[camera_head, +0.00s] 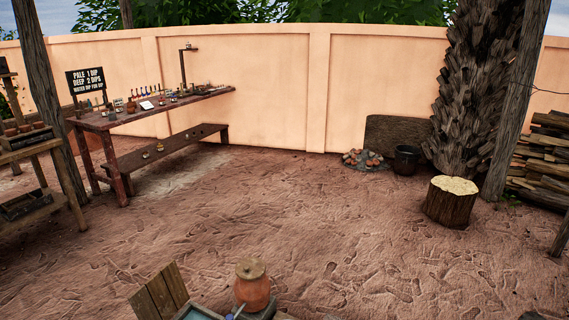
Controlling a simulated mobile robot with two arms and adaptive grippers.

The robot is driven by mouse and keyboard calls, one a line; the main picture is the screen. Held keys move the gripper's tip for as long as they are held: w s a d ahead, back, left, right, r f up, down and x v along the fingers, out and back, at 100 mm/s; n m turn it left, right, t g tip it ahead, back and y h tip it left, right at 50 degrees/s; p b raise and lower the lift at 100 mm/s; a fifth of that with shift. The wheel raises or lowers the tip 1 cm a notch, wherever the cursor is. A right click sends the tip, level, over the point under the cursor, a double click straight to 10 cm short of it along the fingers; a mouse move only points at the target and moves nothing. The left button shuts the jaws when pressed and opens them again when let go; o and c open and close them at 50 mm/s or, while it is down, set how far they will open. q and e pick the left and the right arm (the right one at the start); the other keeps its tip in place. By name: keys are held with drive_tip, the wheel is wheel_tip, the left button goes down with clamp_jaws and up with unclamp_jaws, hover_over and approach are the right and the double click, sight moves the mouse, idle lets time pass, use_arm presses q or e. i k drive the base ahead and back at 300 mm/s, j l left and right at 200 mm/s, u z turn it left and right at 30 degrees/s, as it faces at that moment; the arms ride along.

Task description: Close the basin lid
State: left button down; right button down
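A wooden plank lid (160,292) stands tilted up at the bottom edge of the head view, left of centre. Just right of its foot, the corner of a basin (196,315) with a pale blue-green inside shows; the frame cuts off the rest. The lid is raised and does not cover the part of the basin that shows. Neither of my grippers is in view.
An orange clay jar with a round lid (252,287) stands close to the basin's right. A long table (150,112) with small wares stands at the back left, shelves (35,145) at the left edge. A stump (451,202), bucket (406,160) and stacked wood (543,160) are right. The middle ground is clear.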

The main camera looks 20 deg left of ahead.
sight(162, 296)
drive_tip(key=j, duration=1.15)
drive_tip(key=j+z, duration=0.15)
drive_tip(key=j, duration=0.55)
drive_tip(key=k+j+z, duration=0.15)
drive_tip(key=j, duration=0.5)
drive_tip(key=j+z, duration=0.15)
drive_tip(key=j, duration=0.55)
drive_tip(key=k+j+z, duration=0.15)
drive_tip(key=j, duration=0.5)
drive_tip(key=k+j+z, duration=0.15)
drive_tip(key=j, duration=0.55)
drive_tip(key=k+j+z, duration=0.15)
drive_tip(key=j, duration=0.45)
drive_tip(key=k+j+z, duration=0.15)
drive_tip(key=k+j, duration=0.15)
drive_tip(key=j, duration=0.3)
drive_tip(key=k+j+z, duration=0.15)
drive_tip(key=j, duration=0.45)
drive_tip(key=k, duration=0.1)
